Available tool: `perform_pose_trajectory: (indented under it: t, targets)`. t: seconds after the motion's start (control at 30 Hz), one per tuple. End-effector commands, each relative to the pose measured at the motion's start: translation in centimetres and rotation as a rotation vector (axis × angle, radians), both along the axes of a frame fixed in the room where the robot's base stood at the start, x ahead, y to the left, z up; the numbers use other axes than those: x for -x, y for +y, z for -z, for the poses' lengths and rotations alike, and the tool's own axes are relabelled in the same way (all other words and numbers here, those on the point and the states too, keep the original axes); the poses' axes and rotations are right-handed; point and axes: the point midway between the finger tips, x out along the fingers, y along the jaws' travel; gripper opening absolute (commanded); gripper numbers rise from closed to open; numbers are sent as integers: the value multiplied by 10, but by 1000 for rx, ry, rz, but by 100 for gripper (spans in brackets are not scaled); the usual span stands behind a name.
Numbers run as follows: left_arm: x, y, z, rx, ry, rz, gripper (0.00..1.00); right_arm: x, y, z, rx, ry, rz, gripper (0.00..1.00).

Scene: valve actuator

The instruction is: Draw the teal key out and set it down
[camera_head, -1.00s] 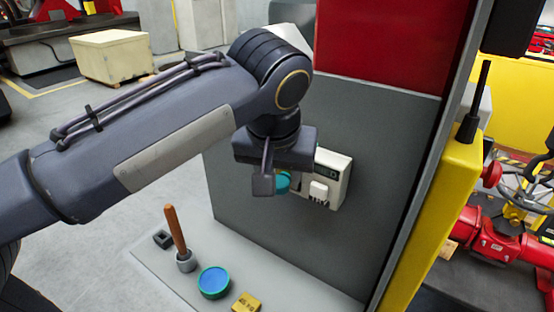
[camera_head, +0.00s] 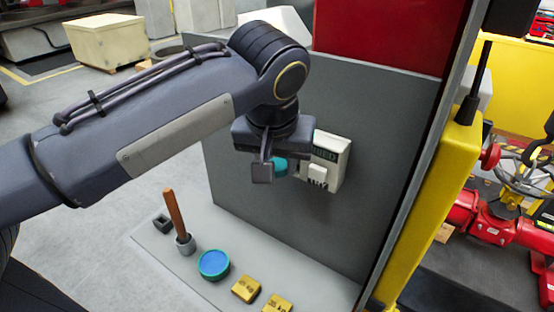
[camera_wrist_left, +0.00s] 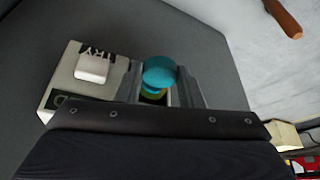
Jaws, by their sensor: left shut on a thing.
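The teal key (camera_head: 279,167) is at the left side of a white box (camera_head: 331,160) on the grey panel. In the left wrist view the teal key's round head (camera_wrist_left: 160,72) shows between the fingers, with a yellow-green part beneath it. My left gripper (camera_head: 271,172) is shut on the teal key, close to the panel. Its near finger covers part of the key in the head view. I cannot tell whether the key's shaft is still in the box. My right gripper is not in view.
On the grey ledge (camera_head: 180,270) stand a wooden-handled tool (camera_head: 176,215) in a cup, a small dark block (camera_head: 162,223), a teal-rimmed dish (camera_head: 213,265) with a blue inside, and yellow blocks (camera_head: 246,289). A yellow post (camera_head: 436,200) edges the panel on the right.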

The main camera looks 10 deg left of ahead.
Motion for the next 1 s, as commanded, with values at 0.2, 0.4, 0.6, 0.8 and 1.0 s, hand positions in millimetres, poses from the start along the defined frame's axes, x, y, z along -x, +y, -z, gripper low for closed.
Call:
perform_pose_trajectory:
  t: [0.2,0.4,0.6,0.8,1.0]
  targets:
    - [6,2,0,1,-2,0,6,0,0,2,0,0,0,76]
    - [11,4,0,1,-1,-1,6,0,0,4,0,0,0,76]
    - [17,6,0,1,0,0,6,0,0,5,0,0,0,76]
    - [23,8,0,2,-2,1,6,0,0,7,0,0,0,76]
    - [28,10,0,1,0,0,6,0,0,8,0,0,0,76]
